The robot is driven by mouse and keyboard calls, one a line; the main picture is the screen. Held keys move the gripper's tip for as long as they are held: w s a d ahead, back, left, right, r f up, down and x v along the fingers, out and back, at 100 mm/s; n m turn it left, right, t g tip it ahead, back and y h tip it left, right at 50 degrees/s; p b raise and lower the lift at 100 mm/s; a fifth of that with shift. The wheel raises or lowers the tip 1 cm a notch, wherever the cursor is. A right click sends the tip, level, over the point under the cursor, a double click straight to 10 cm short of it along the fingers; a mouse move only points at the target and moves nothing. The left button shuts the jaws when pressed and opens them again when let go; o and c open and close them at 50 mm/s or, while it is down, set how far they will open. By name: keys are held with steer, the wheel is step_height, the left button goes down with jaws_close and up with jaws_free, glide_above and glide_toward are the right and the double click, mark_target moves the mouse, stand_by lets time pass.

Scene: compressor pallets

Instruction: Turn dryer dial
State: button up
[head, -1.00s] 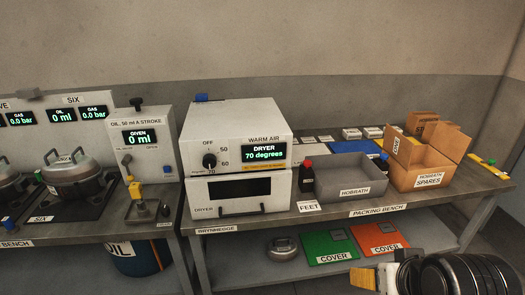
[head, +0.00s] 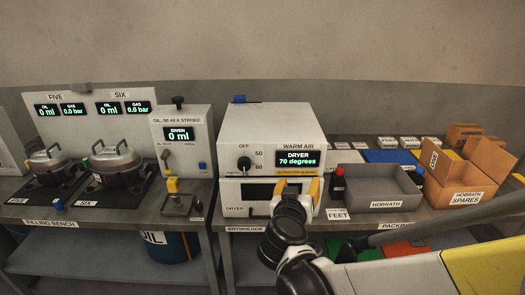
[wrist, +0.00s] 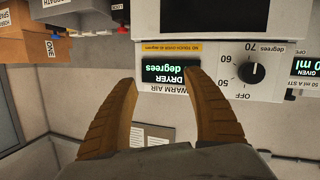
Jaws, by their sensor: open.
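The dryer (head: 262,112) is a white box on the packing bench, with a display (head: 297,158) reading 70 degrees. Its black dial (head: 244,163) sits left of the display, among marks OFF, 50 and 60. My gripper (head: 296,186) is open and empty in front of the dryer's lower right front. In the upside-down wrist view, the fingers (wrist: 160,83) spread on either side of the display (wrist: 164,70). The dial (wrist: 251,72) is to the right of both fingers, untouched, near marks 50, 60 and 70. Its exact pointer direction is hard to tell.
An oil dispenser (head: 182,138) stands left of the dryer on the filling bench. A red-and-black bottle (head: 338,184), a grey Hobrath tray (head: 377,188) and a cardboard spares box (head: 466,185) stand to the right. My arm crosses the lower right.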

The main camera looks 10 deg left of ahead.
mark_target(244, 167)
steer(key=s+a+f+n+t+y, duration=0.1)
steer(key=a+y, duration=0.1)
steer(key=a, duration=0.6)
steer(key=s+a+f+n+t+y, duration=0.1)
steer(key=s+a+y, duration=0.1)
steer(key=a, duration=0.5)
steer(key=w, duration=0.3)
steer(key=w+a, duration=0.1)
steer(key=w, duration=0.3)
steer(key=w+a+b, duration=0.1)
steer(key=w, duration=0.2)
steer(key=shift+w+a+r, duration=0.2)
steer(key=shift+w, duration=0.1)
steer(key=c, duration=1.2)
